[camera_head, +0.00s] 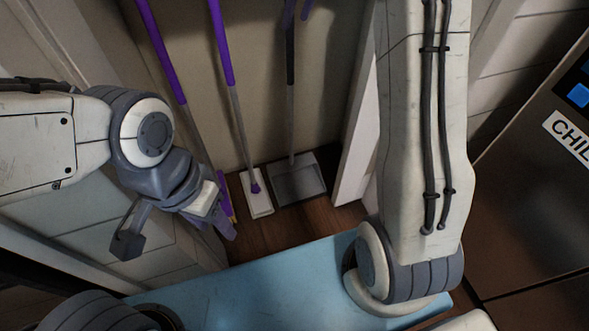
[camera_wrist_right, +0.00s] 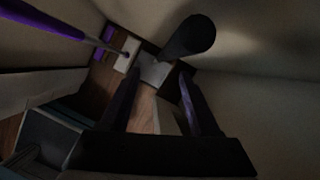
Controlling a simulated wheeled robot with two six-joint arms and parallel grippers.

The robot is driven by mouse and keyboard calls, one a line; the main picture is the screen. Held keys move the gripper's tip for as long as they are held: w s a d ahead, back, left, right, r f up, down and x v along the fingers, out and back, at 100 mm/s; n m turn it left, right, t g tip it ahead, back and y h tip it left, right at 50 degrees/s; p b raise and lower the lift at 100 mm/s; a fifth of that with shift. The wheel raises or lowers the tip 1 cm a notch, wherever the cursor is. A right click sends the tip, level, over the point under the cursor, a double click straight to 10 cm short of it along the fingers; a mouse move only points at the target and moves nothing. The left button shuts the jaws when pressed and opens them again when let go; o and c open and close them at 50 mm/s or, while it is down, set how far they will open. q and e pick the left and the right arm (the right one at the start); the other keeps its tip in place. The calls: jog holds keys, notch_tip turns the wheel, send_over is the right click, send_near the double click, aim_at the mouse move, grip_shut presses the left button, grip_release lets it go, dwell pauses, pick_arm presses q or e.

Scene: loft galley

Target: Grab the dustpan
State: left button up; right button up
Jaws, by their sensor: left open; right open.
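The dustpan (camera_head: 298,181) is a grey pan on the floor of the narrow closet, with a long upright handle (camera_head: 291,60) whose upper part is dark. In the right wrist view the dark handle end (camera_wrist_right: 190,36) points up toward the camera, and the pan (camera_wrist_right: 152,70) shows small below it. My right gripper (camera_wrist_right: 160,78) is open and empty; in that view the handle end is seen beyond its fingertips. My left gripper (camera_head: 176,230) is open and empty near the closet's left side, away from the dustpan.
A flat white mop (camera_head: 257,203) with a purple-topped pole stands left of the dustpan. Another purple-handled tool (camera_head: 163,52) leans further left. A white panel (camera_head: 357,130) bounds the closet on the right. A dark appliance (camera_head: 540,190) stands at far right.

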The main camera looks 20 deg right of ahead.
aim_at(292, 27)
jog(key=shift+m, duration=0.6)
jog(key=b+x, duration=0.1)
jog(key=x, duration=0.1)
jog(key=b+x, duration=0.2)
jog(key=w+b+x, duration=0.1)
jog(key=x, duration=0.2)
jog(key=shift+w+d+r, duration=0.15)
jog(key=shift+d, duration=0.1)
grip_shut()
dwell(0.7)
